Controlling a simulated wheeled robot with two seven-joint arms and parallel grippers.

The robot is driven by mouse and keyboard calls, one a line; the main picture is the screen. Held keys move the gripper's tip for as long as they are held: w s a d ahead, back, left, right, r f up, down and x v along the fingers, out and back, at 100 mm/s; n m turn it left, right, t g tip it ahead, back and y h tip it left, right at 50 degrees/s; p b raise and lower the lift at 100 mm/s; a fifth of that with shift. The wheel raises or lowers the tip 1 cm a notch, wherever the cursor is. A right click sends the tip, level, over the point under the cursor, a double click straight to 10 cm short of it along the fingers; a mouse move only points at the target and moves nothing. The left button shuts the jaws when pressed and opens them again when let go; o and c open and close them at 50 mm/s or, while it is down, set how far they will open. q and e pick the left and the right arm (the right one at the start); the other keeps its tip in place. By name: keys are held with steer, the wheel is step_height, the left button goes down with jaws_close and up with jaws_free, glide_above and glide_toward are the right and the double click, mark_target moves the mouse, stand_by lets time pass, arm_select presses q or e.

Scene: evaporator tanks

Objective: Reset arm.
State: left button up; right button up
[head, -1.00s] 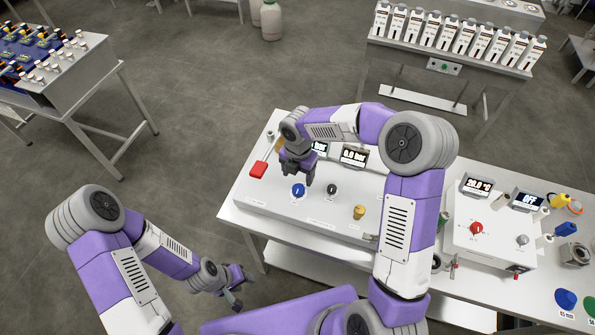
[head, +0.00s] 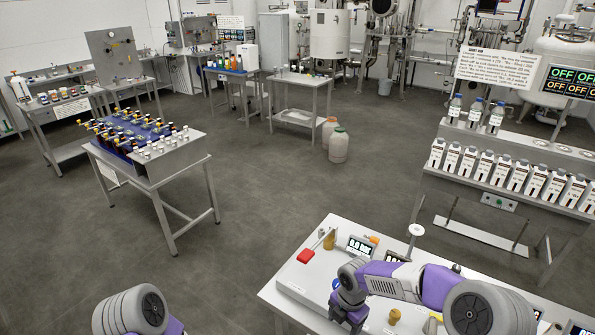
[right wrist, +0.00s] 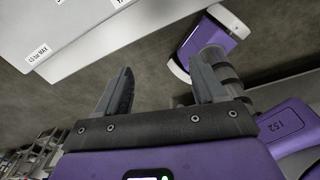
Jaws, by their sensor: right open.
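My right arm reaches in from the lower right in the head view. Its gripper (head: 348,316) hangs over the front of the control panel bench (head: 290,292). In the right wrist view the two fingers of the right gripper (right wrist: 162,90) stand apart with nothing between them. The bench's pale edge (right wrist: 75,65) passes beyond the fingers there. Of my left arm only a purple and grey joint (head: 130,312) shows at the bottom left of the head view; its gripper is out of the frame.
A bottle rack bench (head: 480,190) stands at the right, a vial table (head: 170,160) at the left. Two jugs (head: 338,146) stand on the floor.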

steer(key=s+a+f+m+y+b, duration=0.25)
steer(key=s+f+m, duration=0.25)
steer(key=f+m, duration=0.4)
steer(key=s+a+f+m+y+b, duration=0.2)
steer(key=s+a+f+m+b, duration=0.25)
steer(key=f, duration=0.65)
arm_select(q)
step_height(320, 180, down, 11)
steer(key=w+b, duration=0.1)
steer(key=b, duration=0.2)
steer(key=shift+w, duration=0.3)
arm_select(e)
steer(key=s+d+f+m, duration=0.4)
steer(key=s+f+m, duration=0.5)
steer(key=m, duration=0.6)
steer(key=shift+t+h, duration=0.3)
steer(key=shift+h, duration=0.15)
